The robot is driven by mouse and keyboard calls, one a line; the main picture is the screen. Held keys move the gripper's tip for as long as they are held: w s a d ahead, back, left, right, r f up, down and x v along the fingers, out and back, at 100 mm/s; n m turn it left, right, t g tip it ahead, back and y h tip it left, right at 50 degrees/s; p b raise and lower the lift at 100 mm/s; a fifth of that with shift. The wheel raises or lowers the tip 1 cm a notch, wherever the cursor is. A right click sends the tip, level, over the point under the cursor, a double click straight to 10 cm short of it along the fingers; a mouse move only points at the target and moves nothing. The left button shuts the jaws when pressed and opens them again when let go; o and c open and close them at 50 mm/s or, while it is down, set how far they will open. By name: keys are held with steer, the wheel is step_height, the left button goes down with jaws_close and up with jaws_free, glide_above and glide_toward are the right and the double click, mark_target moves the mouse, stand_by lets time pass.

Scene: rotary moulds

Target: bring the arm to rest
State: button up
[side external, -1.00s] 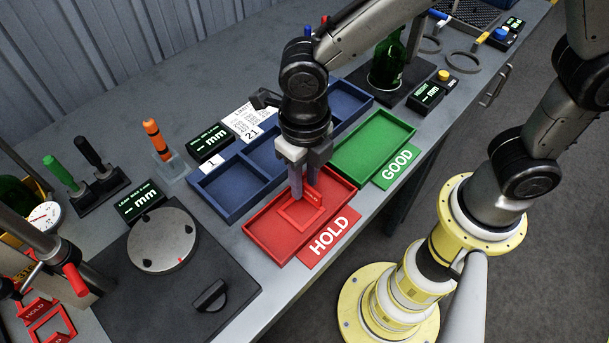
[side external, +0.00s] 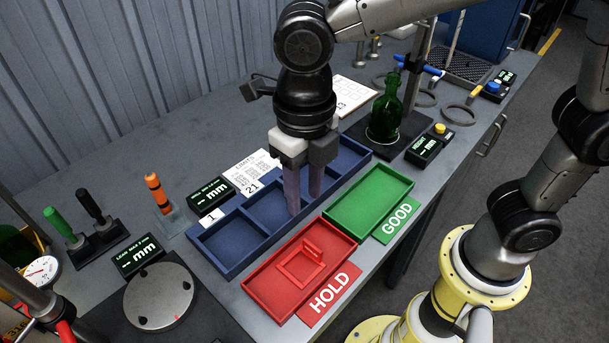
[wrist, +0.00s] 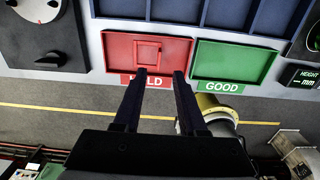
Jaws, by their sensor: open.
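My gripper (side external: 303,205) is open and empty. In the side view its two fingers point down in front of the blue divided tray (side external: 222,262), above and behind the red HOLD tray (side external: 262,281). A small red frame (side external: 301,265) lies in the HOLD tray, apart from the fingers. In the wrist view my gripper (wrist: 158,75) shows its two fingers spread, with the red HOLD tray (wrist: 118,51) and the red frame (wrist: 149,52) beyond the tips. How high the fingertips are above the trays is hard to tell.
The green GOOD tray (side external: 368,201) is empty beside the HOLD tray. A green bottle (side external: 386,112) stands on a black stand at the back right.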

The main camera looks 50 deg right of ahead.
steer(key=s+d+r+m+t, duration=0.1)
steer(key=d+r+m, duration=0.35)
steer(key=d, duration=0.35)
steer(key=s+d+r+m+t, duration=0.1)
steer(key=d+r+m+t, duration=0.1)
steer(key=d+r+m, duration=0.4)
steer(key=s+d+f+m+t, duration=0.1)
steer(key=s+d+f+m, duration=0.3)
steer(key=m, duration=0.8)
steer(key=s+d+f+m+t, duration=0.1)
steer(key=s+d+f+m, duration=0.2)
steer(key=m, duration=1)
steer(key=shift+s+d+f+t, duration=0.35)
steer(key=shift+d+f, duration=0.1)
steer(key=shift+d, duration=0.15)
steer(key=shift+o, duration=0.3)
steer(key=shift+m, duration=0.25)
